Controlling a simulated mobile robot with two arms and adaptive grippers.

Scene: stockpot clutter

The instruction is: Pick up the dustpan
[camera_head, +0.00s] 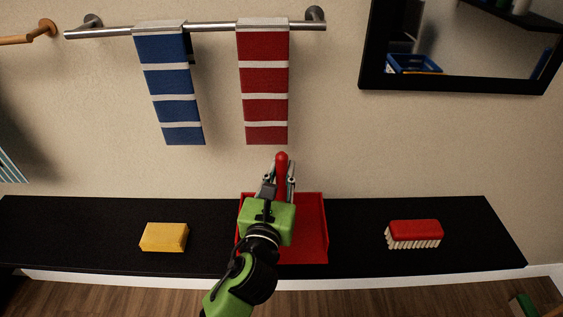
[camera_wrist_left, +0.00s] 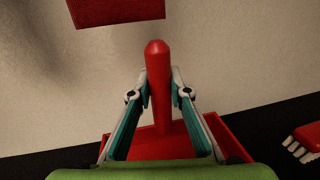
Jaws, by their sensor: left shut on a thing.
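A red dustpan (camera_head: 312,230) is on the black shelf, its pan partly hidden behind my left arm. Its red handle (camera_head: 282,163) points upward toward the wall. My left gripper (camera_head: 278,178) is shut on the handle, with one finger on each side. In the left wrist view the handle (camera_wrist_left: 158,75) stands between the fingers of the left gripper (camera_wrist_left: 160,88), and the dustpan's pan (camera_wrist_left: 225,138) shows below and behind them. I cannot tell whether the pan touches the shelf. My right gripper is not in view.
A yellow sponge (camera_head: 164,237) lies left on the black shelf (camera_head: 80,230), and a red brush with pale bristles (camera_head: 414,233) lies right. A blue striped towel (camera_head: 170,85) and a red striped towel (camera_head: 263,85) hang from a metal rail (camera_head: 212,27) above. A black-framed mirror (camera_head: 455,88) is upper right.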

